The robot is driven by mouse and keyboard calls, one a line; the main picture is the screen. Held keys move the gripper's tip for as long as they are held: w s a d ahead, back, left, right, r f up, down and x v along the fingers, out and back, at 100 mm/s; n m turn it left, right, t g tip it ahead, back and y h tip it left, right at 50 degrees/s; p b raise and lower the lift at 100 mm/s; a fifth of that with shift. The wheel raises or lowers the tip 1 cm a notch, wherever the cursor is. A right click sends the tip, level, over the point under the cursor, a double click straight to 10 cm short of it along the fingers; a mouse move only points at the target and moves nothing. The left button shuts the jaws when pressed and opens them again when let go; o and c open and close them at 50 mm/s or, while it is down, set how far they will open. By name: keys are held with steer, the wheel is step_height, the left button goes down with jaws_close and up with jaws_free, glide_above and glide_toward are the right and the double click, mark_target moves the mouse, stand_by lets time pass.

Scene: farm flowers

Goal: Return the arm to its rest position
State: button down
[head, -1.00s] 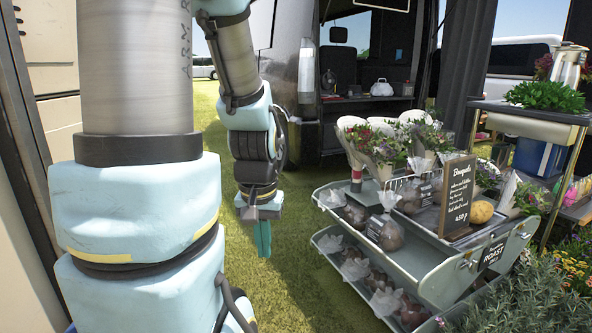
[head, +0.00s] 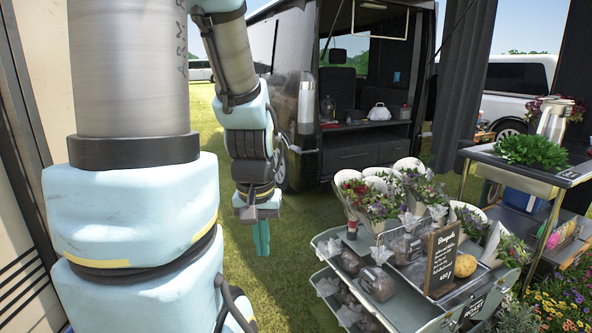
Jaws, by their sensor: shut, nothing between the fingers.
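My arm hangs down on the left side of the head view, bent at its joints. My gripper (head: 261,238) points straight down with its teal fingers shut and nothing between them. It is over the grass, to the left of the flower cart and apart from it.
A grey two-tier cart (head: 330,244) holds wrapped bouquets (head: 372,195), bagged goods (head: 377,283), a chalkboard sign (head: 441,258) and a yellow round fruit (head: 465,265). A dark van (head: 365,155) stands open behind. A side table (head: 520,170) is at right. Grass (head: 205,125) is clear around the gripper.

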step_height(320, 180, up, 5)
steer(key=p, duration=0.3)
steer(key=shift+r, duration=0.1)
stand_by(1.8)
